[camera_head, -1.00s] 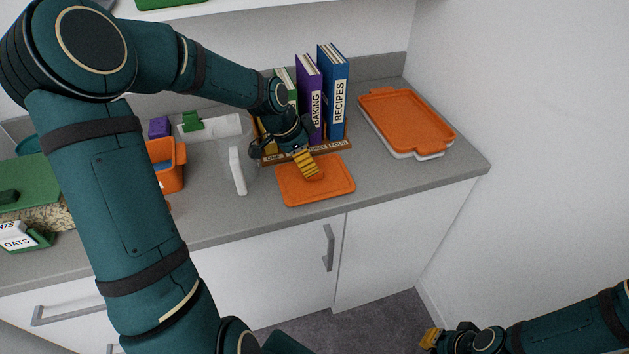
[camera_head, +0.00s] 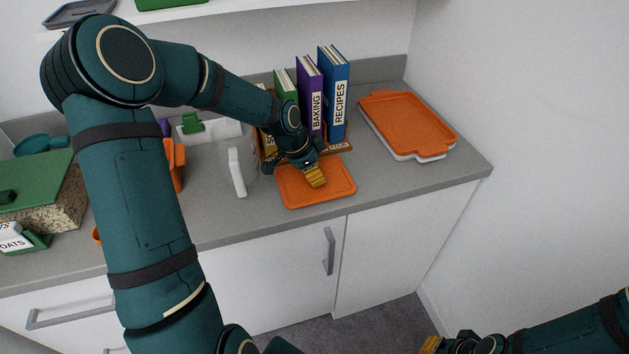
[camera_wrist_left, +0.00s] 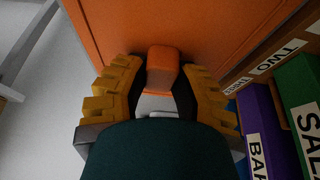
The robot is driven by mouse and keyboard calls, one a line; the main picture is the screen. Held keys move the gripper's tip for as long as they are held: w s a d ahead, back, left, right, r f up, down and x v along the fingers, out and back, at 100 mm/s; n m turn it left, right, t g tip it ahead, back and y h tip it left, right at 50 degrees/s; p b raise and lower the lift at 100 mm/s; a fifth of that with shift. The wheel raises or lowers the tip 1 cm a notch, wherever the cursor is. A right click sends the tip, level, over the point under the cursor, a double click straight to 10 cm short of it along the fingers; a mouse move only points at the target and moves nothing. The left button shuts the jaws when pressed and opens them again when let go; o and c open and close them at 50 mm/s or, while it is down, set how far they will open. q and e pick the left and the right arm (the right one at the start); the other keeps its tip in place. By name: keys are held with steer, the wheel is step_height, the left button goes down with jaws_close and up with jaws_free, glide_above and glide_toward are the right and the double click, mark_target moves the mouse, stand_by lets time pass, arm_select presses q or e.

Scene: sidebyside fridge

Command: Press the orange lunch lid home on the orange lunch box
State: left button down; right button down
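A flat orange lid (camera_head: 335,190) lies level near the counter's front edge, below the books; whether a box is under it I cannot tell. In the left wrist view an orange knob (camera_wrist_left: 163,68) stands up from the orange surface (camera_wrist_left: 110,25). My left gripper (camera_head: 316,177) is over this lid from above. Its yellow-backed fingers (camera_wrist_left: 163,75) are apart, one on each side of the knob, with a narrow gap on the left. An orange container (camera_head: 176,168) shows at left, mostly hidden behind my left arm. My right gripper (camera_head: 430,346) is at the bottom edge, partly cut off.
Books (camera_head: 335,95) stand in a wooden rack just behind my left gripper. A clear jug with a white handle (camera_head: 237,172) stands left of the lid. An orange-topped white dish (camera_head: 408,122) lies at back right. The counter (camera_head: 420,178) is clear right of the lid.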

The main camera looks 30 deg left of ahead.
stand_by(0.4)
arm_select(q)
step_height(320, 180, up, 10)
steer(key=shift+p, duration=1.05)
steer(key=c, duration=1.7)
jaws_free()
steer(key=shift+d, duration=0.1)
